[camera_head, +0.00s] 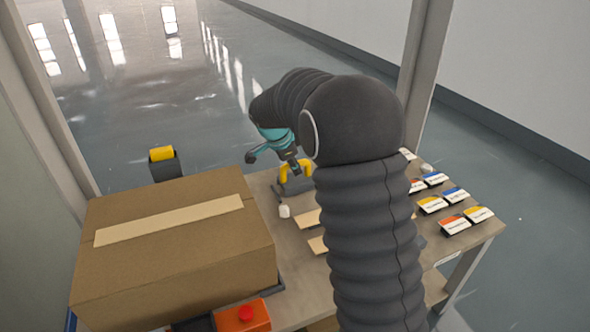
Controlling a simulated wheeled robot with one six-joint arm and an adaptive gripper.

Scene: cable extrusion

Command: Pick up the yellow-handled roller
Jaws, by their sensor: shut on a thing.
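The yellow-handled roller (284,173) is at the far edge of the table, beyond the wooden pieces. Its yellow handle shows on both sides of my gripper, with a dark part below it. My gripper (296,171) points down and is shut on the yellow handle. My arm's dark ribbed sleeve hides the area to the right of the roller. I cannot tell whether the roller touches the table.
A large taped cardboard box (190,255) fills the left. An orange box with a red button (243,316) is in front of it. Several small labelled packs (455,224) lie at the right. A small white item (284,211) and light wooden pieces (308,218) lie near the roller.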

